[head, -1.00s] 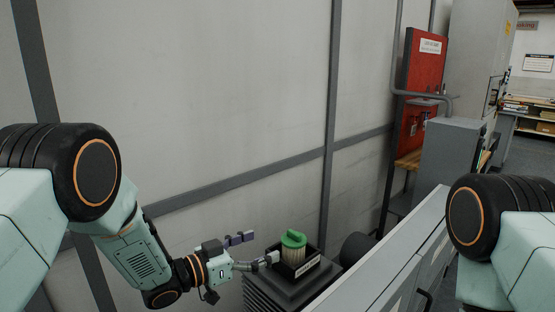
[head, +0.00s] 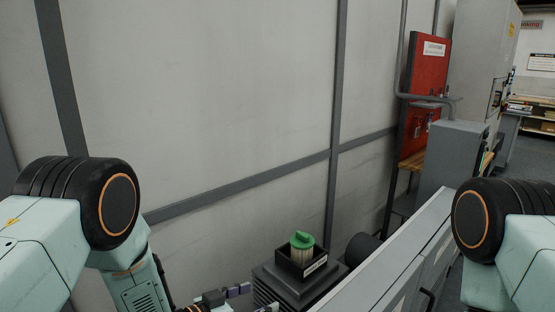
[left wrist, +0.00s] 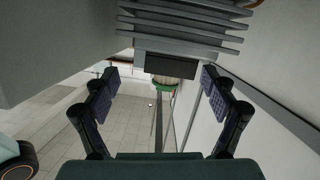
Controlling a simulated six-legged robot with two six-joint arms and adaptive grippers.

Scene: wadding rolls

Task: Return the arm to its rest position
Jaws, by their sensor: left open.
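My left gripper (head: 242,296) is low in the head view, to the left of and below a dark box on a ribbed grey pedestal. It is open, and its two fingers stand wide apart with nothing between them in the left wrist view (left wrist: 160,103). A green-topped roll (head: 302,245) stands in the labelled dark box (head: 315,266), apart from the gripper. The roll's green part also shows beyond the fingers in the left wrist view (left wrist: 161,88). My right arm shows at the right edge of the head view, but its gripper is out of view.
The ribbed pedestal (head: 277,285) is close to the left gripper. A long grey cabinet (head: 385,268) runs to its right. A pale wall (head: 210,110) stands behind. A red panel (head: 428,85) and a grey box (head: 455,150) stand farther back at right.

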